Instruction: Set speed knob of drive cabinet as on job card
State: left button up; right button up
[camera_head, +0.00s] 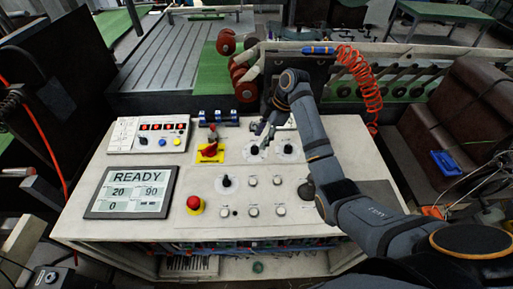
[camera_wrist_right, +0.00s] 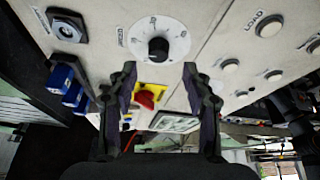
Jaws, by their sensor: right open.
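The drive cabinet (camera_head: 150,222) has a pale sloping control panel. Two black knobs on white round dials sit near its top: a left dial knob (camera_head: 254,150) and a right dial knob (camera_head: 288,149). My right gripper (camera_head: 264,132) is open over this area and partly covers it. In the right wrist view a black knob (camera_wrist_right: 158,48) on a white scale dial shows just beyond and between the open fingertips (camera_wrist_right: 160,72), with nothing held. The scale marks and small labels are too small to read. I cannot make out a job card. My left gripper is not in view.
A screen (camera_head: 130,192) reads READY, 20, 90 and 0. A red switch on a yellow plate (camera_head: 210,156), a red stop button (camera_head: 195,203) and another black knob (camera_head: 225,182) are nearby. An orange coiled hose (camera_head: 365,80) hangs behind my arm.

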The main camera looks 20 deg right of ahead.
aim_at(255, 148)
jog(key=shift+p+x, duration=0.4)
jog(key=shift+x, duration=2.05)
jog(key=shift+w, duration=0.1)
grip_shut()
